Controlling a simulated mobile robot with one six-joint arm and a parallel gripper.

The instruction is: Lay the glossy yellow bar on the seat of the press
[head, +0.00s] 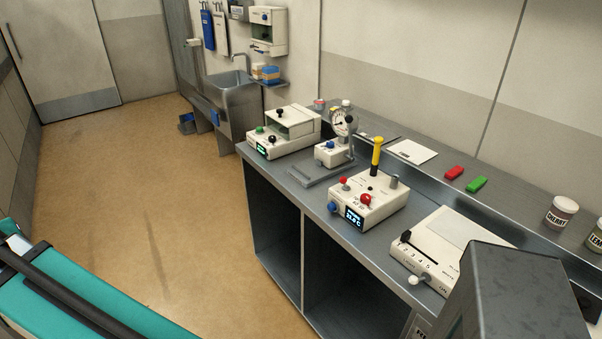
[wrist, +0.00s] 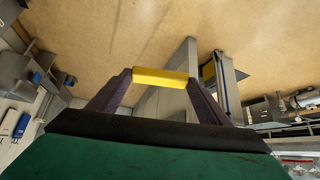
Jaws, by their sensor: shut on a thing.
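The glossy yellow bar (wrist: 161,77) spans the gap between the two dark fingers of my gripper (wrist: 161,79) in the wrist view. The gripper is shut on it, one fingertip at each end. Tan floor lies behind the bar in that view. The gripper and bar do not show in the head view. No device is clearly labelled as the press; a stand with a round dial gauge (head: 342,122) and a flat grey base (head: 320,172) sits on the bench. I cannot tell for certain which part is the seat.
The grey bench (head: 300,206) also carries a white box with a yellow-topped upright handle (head: 376,155), a display box (head: 285,132) and a slider box (head: 432,248). A red bar (head: 454,172) and green bar (head: 476,184) lie behind. Floor at left is clear.

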